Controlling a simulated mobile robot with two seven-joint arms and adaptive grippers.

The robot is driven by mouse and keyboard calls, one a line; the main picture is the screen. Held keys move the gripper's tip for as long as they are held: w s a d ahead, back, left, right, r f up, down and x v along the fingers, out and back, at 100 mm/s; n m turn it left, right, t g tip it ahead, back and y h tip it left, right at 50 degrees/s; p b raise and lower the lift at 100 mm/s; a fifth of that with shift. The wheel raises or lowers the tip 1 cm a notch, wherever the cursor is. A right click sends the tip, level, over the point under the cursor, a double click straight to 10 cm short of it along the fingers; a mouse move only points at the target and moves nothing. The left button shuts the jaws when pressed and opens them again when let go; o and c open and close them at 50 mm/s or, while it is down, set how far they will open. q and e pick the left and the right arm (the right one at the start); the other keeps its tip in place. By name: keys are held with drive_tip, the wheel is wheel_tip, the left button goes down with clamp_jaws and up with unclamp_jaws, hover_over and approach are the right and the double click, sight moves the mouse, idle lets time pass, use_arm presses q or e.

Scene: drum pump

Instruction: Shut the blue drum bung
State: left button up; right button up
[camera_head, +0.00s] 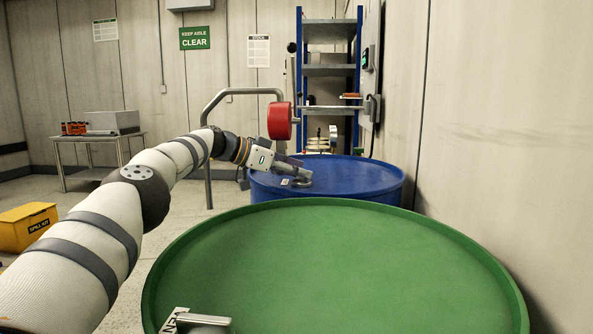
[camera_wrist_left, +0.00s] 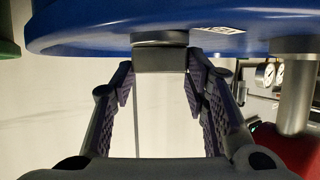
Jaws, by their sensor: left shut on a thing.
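The blue drum (camera_head: 340,182) stands behind the green drum, and its blue top also fills the upper part of the left wrist view (camera_wrist_left: 90,30). The grey bung (camera_head: 302,183) sits at the near left of the blue drum's top. In the left wrist view its block-shaped grip (camera_wrist_left: 160,60) lies between the fingertips. My left gripper (camera_head: 298,172) reaches in from the left and is shut on the bung; its two dark fingers (camera_wrist_left: 160,78) stand either side of the grip. How far the bung is turned cannot be told. My right gripper is not in view.
A large green drum (camera_head: 330,260) fills the foreground, with a metal handle (camera_head: 203,320) at its near edge. A red round part (camera_head: 279,120) on a bent rail stands close behind my left wrist. A wall (camera_head: 500,120) bounds the right; a yellow box (camera_head: 27,228) is at left.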

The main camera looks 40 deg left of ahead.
use_arm(q)
drive_tip(key=o, duration=1.2)
drive_tip(key=shift+f, duration=0.3)
drive_tip(key=shift+c, duration=0.2)
drive_tip(key=shift+r, duration=0.1)
drive_tip(key=shift+s+a+r, duration=0.15)
drive_tip(key=shift+s+r, duration=0.1)
drive_tip(key=shift+s, duration=0.05)
drive_tip(key=v, duration=1.1)
drive_tip(key=shift+s, duration=0.1)
